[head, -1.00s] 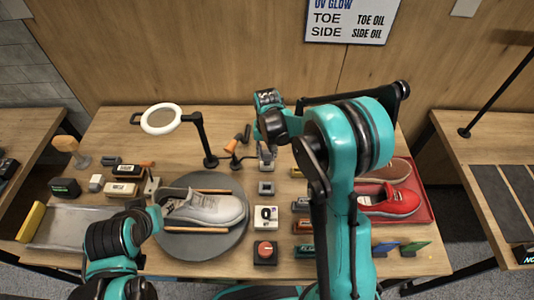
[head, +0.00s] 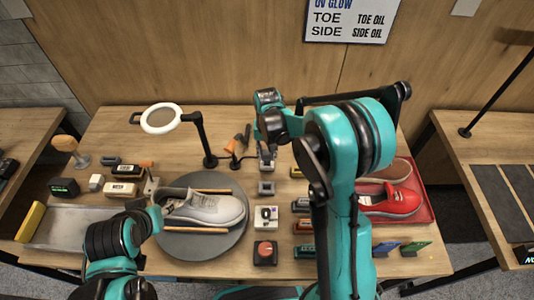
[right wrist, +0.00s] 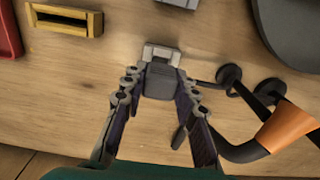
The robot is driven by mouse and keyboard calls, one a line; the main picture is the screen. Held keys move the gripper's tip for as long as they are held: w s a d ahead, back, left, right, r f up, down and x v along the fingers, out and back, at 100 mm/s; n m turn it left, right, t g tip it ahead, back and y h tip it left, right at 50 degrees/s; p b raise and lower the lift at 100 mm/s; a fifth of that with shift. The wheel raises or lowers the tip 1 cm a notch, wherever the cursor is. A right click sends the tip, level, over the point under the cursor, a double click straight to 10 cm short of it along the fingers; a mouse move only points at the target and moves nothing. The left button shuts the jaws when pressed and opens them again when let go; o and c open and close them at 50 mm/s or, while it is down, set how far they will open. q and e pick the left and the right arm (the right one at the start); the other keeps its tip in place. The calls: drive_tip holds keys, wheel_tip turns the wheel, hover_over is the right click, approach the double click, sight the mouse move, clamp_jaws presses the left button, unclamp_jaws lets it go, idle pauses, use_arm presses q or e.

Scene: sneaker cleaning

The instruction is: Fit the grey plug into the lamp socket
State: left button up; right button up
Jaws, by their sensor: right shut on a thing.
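In the right wrist view my right gripper (right wrist: 160,88) is shut on the grey plug (right wrist: 160,82). The plug's far end meets a paler grey block, apparently the lamp socket (right wrist: 161,53); I cannot tell how deep it sits. In the head view my right gripper (head: 267,153) is low over the table, behind a small grey block (head: 266,188), and my arm partly covers the area. The ring lamp (head: 161,118) stands to the left on a black post (head: 205,140). My left arm is at the lower left; its fingertips cannot be made out.
A grey-white sneaker (head: 205,208) lies on a round turntable (head: 205,245). In the wrist view, black discs and an orange-handled tool (right wrist: 290,127) are close on the right, and a yellow frame (right wrist: 65,20) at upper left.

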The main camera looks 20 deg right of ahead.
sight(267, 152)
drive_tip(key=shift+f+b, duration=1.15)
drive_tip(key=shift+f, duration=0.2)
idle(0.3)
drive_tip(key=o, duration=1.2)
drive_tip(key=shift+c, duration=0.2)
wheel_tip(267, 152, up, 12)
